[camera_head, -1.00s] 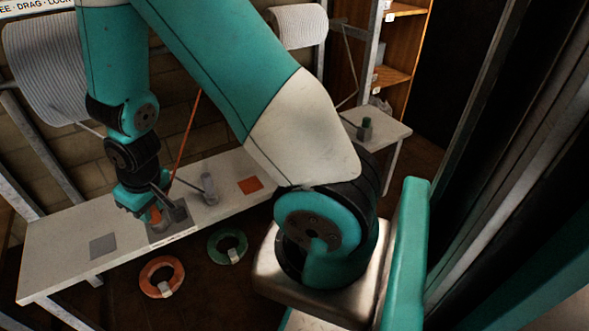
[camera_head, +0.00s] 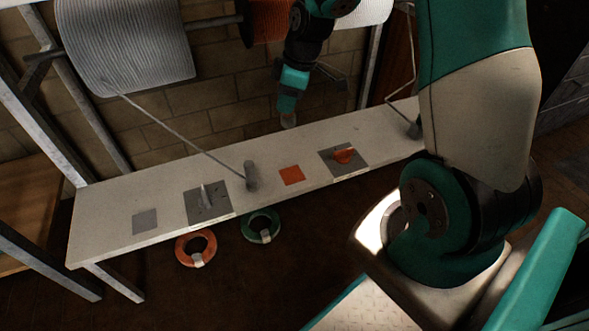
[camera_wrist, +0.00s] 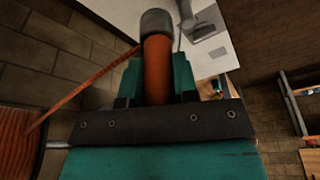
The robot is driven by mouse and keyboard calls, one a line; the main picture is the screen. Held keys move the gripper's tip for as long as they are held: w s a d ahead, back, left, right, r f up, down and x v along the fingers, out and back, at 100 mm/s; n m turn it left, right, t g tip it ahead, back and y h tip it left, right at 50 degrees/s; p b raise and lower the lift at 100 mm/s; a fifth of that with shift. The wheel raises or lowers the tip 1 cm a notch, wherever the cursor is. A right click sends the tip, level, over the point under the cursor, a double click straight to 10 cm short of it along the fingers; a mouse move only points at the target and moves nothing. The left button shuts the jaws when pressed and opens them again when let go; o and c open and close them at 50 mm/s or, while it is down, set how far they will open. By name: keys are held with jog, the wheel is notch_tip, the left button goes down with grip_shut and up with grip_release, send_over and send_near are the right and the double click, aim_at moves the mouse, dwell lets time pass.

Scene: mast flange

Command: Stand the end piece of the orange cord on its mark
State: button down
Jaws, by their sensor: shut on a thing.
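The end piece of the orange cord is an orange cylinder (camera_wrist: 157,70) with a dark grey cap. My gripper (camera_wrist: 157,82) is shut around its orange body, and the cap sticks out beyond the fingers. In the head view my gripper (camera_head: 287,103) is raised above the back of the bench, with the end piece's cap (camera_head: 288,120) hanging below it, clear of the top. The orange cord (camera_wrist: 92,83) runs taut from the end piece to the orange spool (camera_wrist: 17,140). An orange square mark (camera_head: 291,175) lies bare on the bench, in front of and below my gripper.
On the bench (camera_head: 105,205), a grey end piece (camera_head: 251,178) with a taut grey cord stands left of the orange mark. A dark plate with an orange piece (camera_head: 343,155) is at right. Another plate (camera_head: 195,211) and a bare grey square (camera_head: 145,221) are at left. Rings lie on the floor.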

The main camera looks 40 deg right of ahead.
jog(key=shift+d+r+n, duration=0.3)
jog(key=shift+d+n, duration=0.05)
jog(key=shift+n, duration=0.05)
notch_tip(320, 180, down, 20)
jog(key=b, duration=0.7)
jog(key=shift+r, duration=0.25)
jog(key=shift+f, duration=0.15)
jog(key=c, duration=0.9)
grip_release()
